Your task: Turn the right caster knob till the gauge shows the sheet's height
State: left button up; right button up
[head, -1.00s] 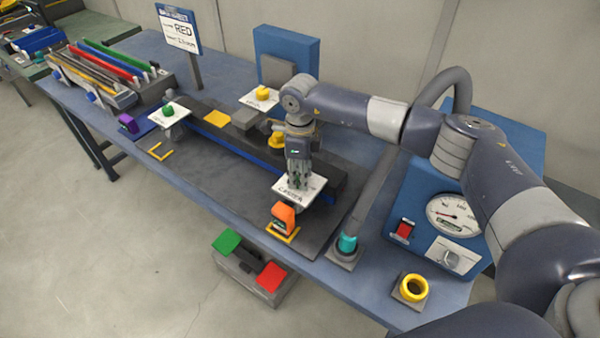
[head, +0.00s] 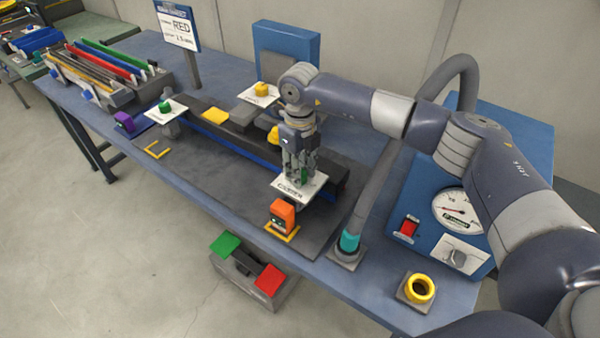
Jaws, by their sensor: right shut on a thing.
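The right caster knob (head: 304,175) is a green knob on a white, lettered plate (head: 290,189) at the right end of the long dark machine. My right gripper (head: 300,174) points down over this plate and is shut on the knob, whose body the fingers mostly hide. A small orange gauge (head: 282,214) with a dark face stands just in front of the plate; its reading is too small to tell. A sign (head: 178,27) at the back left reads RED, with a smaller line below that I cannot read surely. My left gripper is not in view.
Another green knob (head: 165,106) and a purple gauge (head: 125,122) stand at the machine's left end. A yellow knob (head: 261,88) sits behind. A blue box with a round dial (head: 458,211) and a grey hose (head: 375,185) stand right. Colored strips fill a rack (head: 120,95) at left.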

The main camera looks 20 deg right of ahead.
jog(key=shift+m+b, duration=0.4)
jog(key=shift+m, duration=0.6)
jog(key=o, duration=1.1)
jog(key=shift+c, duration=0.2)
jog(key=shift+r, duration=0.15)
notch_tip(320, 180, up, 12)
jog(key=shift+f, duration=0.2)
